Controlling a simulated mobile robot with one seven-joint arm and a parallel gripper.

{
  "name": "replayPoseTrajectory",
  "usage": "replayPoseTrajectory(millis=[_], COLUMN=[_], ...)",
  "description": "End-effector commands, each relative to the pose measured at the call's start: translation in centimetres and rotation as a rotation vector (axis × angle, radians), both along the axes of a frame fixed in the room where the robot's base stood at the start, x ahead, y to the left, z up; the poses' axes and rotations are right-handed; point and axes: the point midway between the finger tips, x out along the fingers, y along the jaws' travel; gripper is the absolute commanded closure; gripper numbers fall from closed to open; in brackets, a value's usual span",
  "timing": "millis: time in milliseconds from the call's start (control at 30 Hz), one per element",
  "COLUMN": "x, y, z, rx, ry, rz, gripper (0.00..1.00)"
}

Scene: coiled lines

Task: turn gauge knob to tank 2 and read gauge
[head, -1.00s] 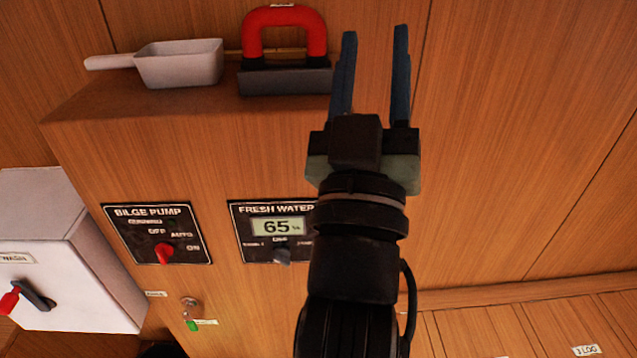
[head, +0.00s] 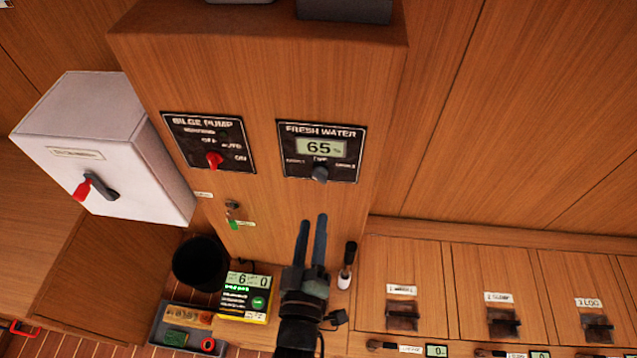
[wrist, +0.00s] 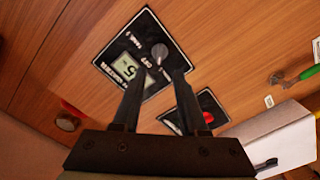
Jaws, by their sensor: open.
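The black FRESH WATER panel (head: 322,130) is on the front of the wooden cabinet. Its gauge display (head: 320,148) reads 65 %. The grey gauge knob (head: 320,174) sits below the display, with small labels around it; its pointer seems to be at the middle, OFF label, but is too small to be sure. My gripper (head: 313,222) is open and empty, below the panel and apart from the knob. In the wrist view the knob (wrist: 159,51) shows beyond and between the fingertips, and one finger partly covers the display (wrist: 127,70).
The BILGE PUMP panel (head: 210,130) with a red knob (head: 214,160) is to the left. A white box (head: 100,140) with a red-handled switch juts out further left. A key (head: 232,207) with a green tag hangs below. A yellow-black device (head: 245,295) is beside my arm.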

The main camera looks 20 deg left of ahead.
Motion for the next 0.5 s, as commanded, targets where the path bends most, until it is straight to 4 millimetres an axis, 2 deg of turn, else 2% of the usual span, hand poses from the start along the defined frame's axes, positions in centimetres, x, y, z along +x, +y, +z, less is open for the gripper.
replayPoseTrajectory(millis=[33, 300, 500], x=[1.0, 5.6, 8.0], y=[0.3, 1.6, 2.3], z=[0.3, 0.3, 0.2], rx=[0.001, 0.002, 0.001], ry=[-0.003, 0.000, 0.000], rz=[0.000, -0.001, 0.001], gripper=[0.57, 0.57, 0.57])
